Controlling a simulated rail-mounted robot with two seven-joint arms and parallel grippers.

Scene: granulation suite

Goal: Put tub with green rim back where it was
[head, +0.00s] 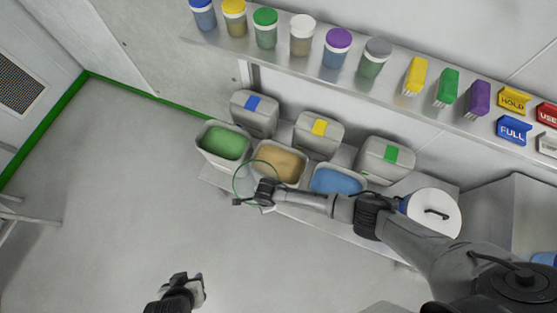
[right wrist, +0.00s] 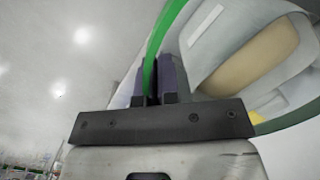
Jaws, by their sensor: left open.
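The tub with green rim (head: 236,172) shows in the head view as a thin green ring with a see-through body, in front of the tan-filled bin (head: 283,165). My right gripper (head: 264,191) is at the ring's near right edge. In the right wrist view, the green rim (right wrist: 152,68) runs between the purple fingers of my right gripper (right wrist: 154,82), which are closed on it. The tub's walls are hard to make out. My left gripper (head: 189,286) is open and empty over the floor, low in the head view, apart from the tub.
Beside the tan bin stand a green-filled bin (head: 224,143) and a blue-filled bin (head: 337,180). Grey lidded bins with blue, yellow and green labels (head: 391,154) stand behind. A shelf (head: 290,66) above holds lidded jars, coloured tools and signs. Floor (head: 110,210) at left is clear.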

